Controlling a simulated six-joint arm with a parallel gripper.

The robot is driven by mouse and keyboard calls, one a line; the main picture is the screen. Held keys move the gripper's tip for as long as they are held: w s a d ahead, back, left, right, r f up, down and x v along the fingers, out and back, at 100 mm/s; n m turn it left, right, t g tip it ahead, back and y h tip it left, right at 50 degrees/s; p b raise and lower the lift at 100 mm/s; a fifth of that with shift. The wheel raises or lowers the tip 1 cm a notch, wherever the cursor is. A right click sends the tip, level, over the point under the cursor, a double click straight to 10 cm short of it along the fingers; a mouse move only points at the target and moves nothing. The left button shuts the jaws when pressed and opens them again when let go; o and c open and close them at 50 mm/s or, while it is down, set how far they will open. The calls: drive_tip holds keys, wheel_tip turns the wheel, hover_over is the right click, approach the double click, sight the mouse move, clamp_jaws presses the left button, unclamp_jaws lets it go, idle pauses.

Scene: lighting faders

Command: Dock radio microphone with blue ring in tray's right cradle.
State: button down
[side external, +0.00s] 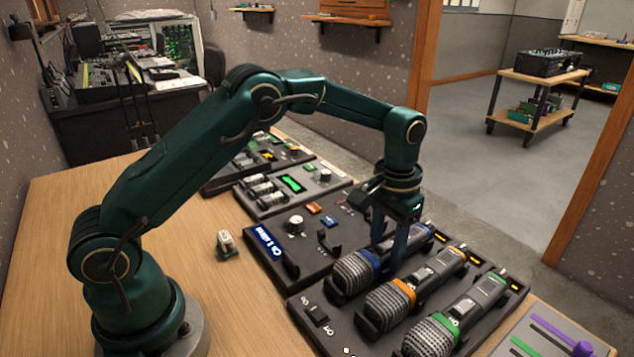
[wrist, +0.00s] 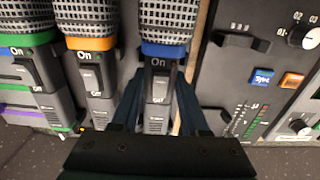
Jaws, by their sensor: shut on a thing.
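The microphone with the blue ring (side external: 358,262) has a grey mesh head and dark body. It lies lengthwise at the tray's far end in the side view, and is the rightmost microphone (wrist: 162,48) in the wrist view. My gripper (side external: 388,256) points down and is shut on its body, one finger on each side of the switch in the wrist view (wrist: 158,98). The dark tray (side external: 328,335) has the blue-ring microphone over its right cradle as the wrist view shows it. The fingers hide much of that cradle, so I cannot tell if the microphone is fully seated.
A microphone with an orange ring (side external: 392,298) and one with a green ring (side external: 437,328) lie parallel beside it in the tray. A control panel with knobs (side external: 290,240) stands close on the other side. A small metallic block (side external: 228,243) sits on the wooden table (side external: 190,240).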

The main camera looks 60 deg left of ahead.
idle(0.3)
drive_tip(key=shift+c, duration=1.7)
unclamp_jaws()
drive_tip(key=shift+f, duration=0.1)
drive_tip(key=c, duration=0.4)
drive_tip(key=shift+r, duration=3.05)
